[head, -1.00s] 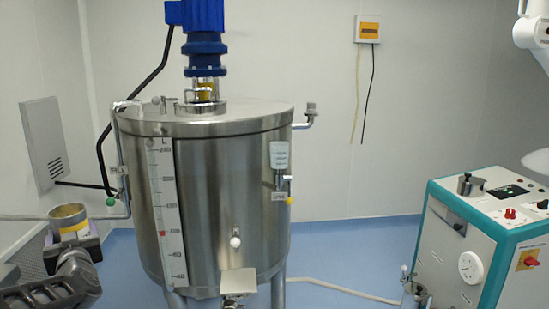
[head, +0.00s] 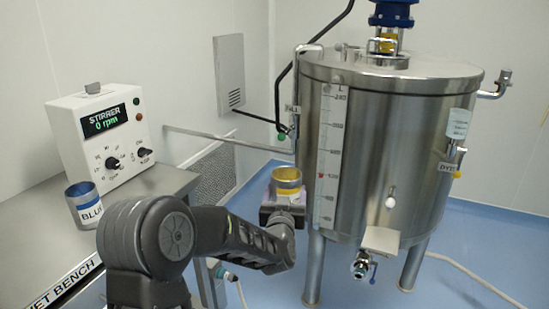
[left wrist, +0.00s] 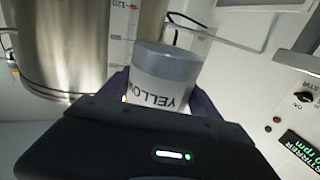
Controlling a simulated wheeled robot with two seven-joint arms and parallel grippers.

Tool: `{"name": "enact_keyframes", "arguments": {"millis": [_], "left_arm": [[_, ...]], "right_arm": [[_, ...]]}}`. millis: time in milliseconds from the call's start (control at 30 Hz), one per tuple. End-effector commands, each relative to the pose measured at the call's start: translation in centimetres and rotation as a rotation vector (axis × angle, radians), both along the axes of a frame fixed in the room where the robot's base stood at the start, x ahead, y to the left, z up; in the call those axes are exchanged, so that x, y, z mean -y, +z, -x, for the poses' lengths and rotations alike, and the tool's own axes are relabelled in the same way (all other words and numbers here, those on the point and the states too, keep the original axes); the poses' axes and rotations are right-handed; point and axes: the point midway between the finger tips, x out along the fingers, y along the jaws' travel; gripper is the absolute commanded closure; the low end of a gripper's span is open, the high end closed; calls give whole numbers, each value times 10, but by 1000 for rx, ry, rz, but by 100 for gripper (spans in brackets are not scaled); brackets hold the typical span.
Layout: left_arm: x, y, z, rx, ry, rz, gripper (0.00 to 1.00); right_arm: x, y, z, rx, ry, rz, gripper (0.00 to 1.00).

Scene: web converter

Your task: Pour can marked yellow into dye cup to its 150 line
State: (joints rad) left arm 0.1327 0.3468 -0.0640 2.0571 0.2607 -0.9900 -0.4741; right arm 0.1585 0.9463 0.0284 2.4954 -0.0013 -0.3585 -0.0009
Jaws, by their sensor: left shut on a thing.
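My left gripper (head: 284,203) is shut around a small open-topped metal can (head: 287,177) with a yellow band. The can stands about upright, just left of the tank's gauge strip in the head view. In the left wrist view the can (left wrist: 163,85) sits between the fingers, its YELLOW label upside down. The dye cup (head: 459,123), a small clear vessel with a DYE tag, is on the tank's right side, higher than the can and apart from it. Its 150 line is too small to read. My right gripper is out of view.
The steel tank (head: 390,150) stands between can and dye cup, with a valve (head: 363,264) at its lower front. A bench (head: 140,200) on the left holds a BLUE can (head: 84,205) and the stirrer box (head: 103,130), reading 0 rpm. A pipe runs behind my arm.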

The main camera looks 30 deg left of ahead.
Motion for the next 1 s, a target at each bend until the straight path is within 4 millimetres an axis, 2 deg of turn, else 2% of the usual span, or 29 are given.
{"name": "enact_keyframes", "arguments": {"millis": [33,200,300,400,567,1000], "left_arm": [[26,-11,2,-7,-53,1,91],[108,-51,20,-4,-235,2,91],[147,-66,35,-1,-326,4,91],[173,-75,47,1,-389,2,91],[190,-81,57,4,-432,0,91],[190,-81,57,5,-433,-2,91]], "right_arm": [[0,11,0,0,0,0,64],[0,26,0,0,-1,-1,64],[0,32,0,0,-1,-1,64],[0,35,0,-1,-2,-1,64],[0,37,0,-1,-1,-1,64],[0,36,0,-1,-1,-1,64]]}}
